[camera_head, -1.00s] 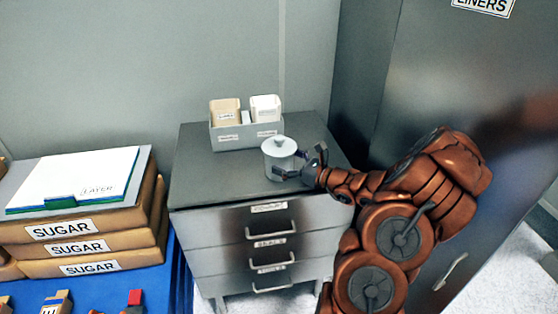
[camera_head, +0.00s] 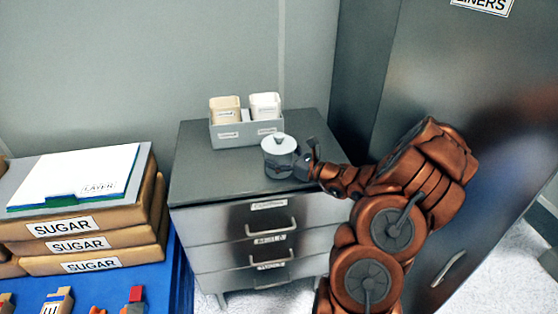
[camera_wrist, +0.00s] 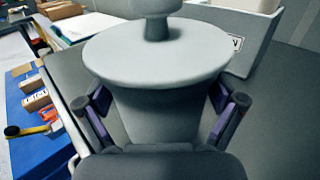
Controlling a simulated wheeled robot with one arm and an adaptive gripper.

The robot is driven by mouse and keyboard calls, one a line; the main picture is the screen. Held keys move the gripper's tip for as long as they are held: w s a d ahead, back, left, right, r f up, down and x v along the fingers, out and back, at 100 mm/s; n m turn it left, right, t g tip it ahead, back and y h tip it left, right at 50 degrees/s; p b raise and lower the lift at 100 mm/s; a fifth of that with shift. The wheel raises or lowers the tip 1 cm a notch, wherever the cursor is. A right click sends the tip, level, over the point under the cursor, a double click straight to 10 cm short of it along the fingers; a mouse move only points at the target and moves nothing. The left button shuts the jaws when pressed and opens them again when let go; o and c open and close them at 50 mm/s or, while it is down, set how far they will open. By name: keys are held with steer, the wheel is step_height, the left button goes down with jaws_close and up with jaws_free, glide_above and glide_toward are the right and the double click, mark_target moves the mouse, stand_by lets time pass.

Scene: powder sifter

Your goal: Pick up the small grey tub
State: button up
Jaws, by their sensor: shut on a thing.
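The small grey tub (camera_head: 278,160) stands on top of the grey drawer cabinet (camera_head: 190,185) and has a pale lid with a knob. My gripper (camera_head: 290,166) reaches it from the right at about mid-height. In the wrist view the tub (camera_wrist: 158,112) fills the middle, with its wide lid (camera_wrist: 158,52) above my fingers. My gripper (camera_wrist: 162,112) has a finger on each side of the tub body and is shut on it. The tub looks upright. Whether its base touches the cabinet top I cannot tell.
A grey caddy (camera_head: 228,141) with a tan packet box and a white packet box stands behind the tub. A tall dark cabinet (camera_head: 440,90) is at the right. Sugar sacks (camera_head: 100,245) and a white board (camera_head: 75,175) are at the left. The cabinet's left top is clear.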

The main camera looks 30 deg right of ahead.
mark_target(279, 143)
steer(key=shift+r, duration=0.15)
steer(key=shift+r+b, duration=0.55)
steer(key=shift+r, duration=1.05)
steer(key=s+a+b, duration=0.3)
steer(key=s+b, duration=0.3)
steer(key=s, duration=0.1)
steer(key=s+a+r+b, duration=0.1)
steer(key=s+a+b, duration=0.2)
steer(key=s+b, duration=0.3)
steer(key=shift+s+a+r+b, duration=0.2)
steer(key=shift+s+b, duration=0.2)
steer(key=shift+s, duration=0.35)
steer(key=shift+a, duration=0.1)
